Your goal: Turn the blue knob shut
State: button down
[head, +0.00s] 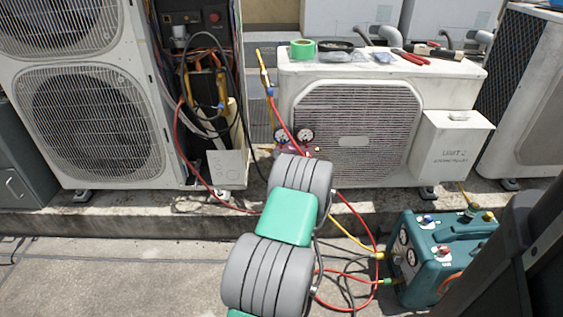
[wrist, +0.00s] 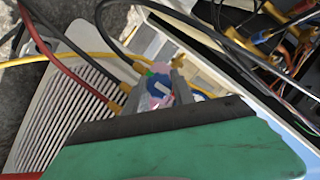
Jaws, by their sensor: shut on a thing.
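A pink manifold with two round gauges (head: 293,136) hangs at the front left of the white condenser in the head view. My grey and green arm reaches up to it and hides the lower part and my fingertips. In the wrist view, my gripper (wrist: 156,92) has its two grey fingers closed on either side of a small blue piece, the blue knob (wrist: 155,99), with pink and white parts beside it. The knob is small and partly covered, so how far it is turned cannot be told.
Red, yellow and black hoses (head: 352,240) run from the manifold area to a teal recovery machine (head: 440,262) at the lower right. The white condenser (head: 445,92) stands behind, with tape and tools on top. An open unit with loose wires (head: 205,90) stands at left.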

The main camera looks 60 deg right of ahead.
jog(key=shift+s+f, duration=0.1)
dwell(0.3)
jog(key=c, duration=1.1)
grip_release()
jog(key=shift+o, duration=0.2)
jog(key=p+v, duration=0.2)
jog(key=v, duration=0.5)
jog(key=shift+s+a, duration=0.25)
jog(key=shift+s, duration=0.05)
jog(key=shift+p, duration=0.3)
